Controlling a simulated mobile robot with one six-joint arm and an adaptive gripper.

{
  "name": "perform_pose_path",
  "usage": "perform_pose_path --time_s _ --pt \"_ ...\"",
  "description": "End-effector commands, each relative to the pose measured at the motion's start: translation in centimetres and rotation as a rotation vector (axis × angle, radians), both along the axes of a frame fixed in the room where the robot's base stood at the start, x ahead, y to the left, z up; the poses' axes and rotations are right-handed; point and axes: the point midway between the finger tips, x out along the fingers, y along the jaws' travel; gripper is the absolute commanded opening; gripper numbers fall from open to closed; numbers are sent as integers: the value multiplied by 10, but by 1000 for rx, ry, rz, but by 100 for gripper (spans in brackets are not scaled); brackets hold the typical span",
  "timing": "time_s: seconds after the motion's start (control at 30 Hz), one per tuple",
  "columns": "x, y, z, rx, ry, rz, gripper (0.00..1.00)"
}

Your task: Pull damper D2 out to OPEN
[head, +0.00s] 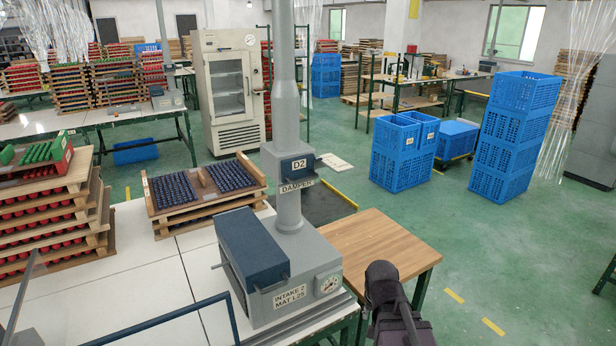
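Damper D2 (297,165) is a dark blue-grey housing on a vertical grey duct (288,110), right of the picture's middle left. It carries a white "D2" label, with a "DAMPER" label below. A small dark part sticks out on its right side; I cannot tell how far it is drawn out. The duct rises from a grey intake unit marked "INTAKE 2" (318,272). A dark part of my arm shows at the bottom, right of the intake unit and well below the damper. No gripper fingers can be made out.
The intake unit stands on a white table (140,262), beside a wooden-topped table (378,240). Stacked trays (165,228) lie to the left. A dark blue bar (160,318) crosses the lower left. Blue crates (510,140) stand to the right, with open green floor before them.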

Motion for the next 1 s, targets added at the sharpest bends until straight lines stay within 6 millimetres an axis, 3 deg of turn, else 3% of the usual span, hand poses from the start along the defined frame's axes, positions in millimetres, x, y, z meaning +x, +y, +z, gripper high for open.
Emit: perform_pose_path --time_s 0.27,0.5,0.8,1.0 --pt "63 20 55 48 -322 -296 54" --pt "111 49 110 210 -602 -512 54" --pt "155 102 189 565 -872 -689 54" --pt "170 139 238 836 -958 -746 54"
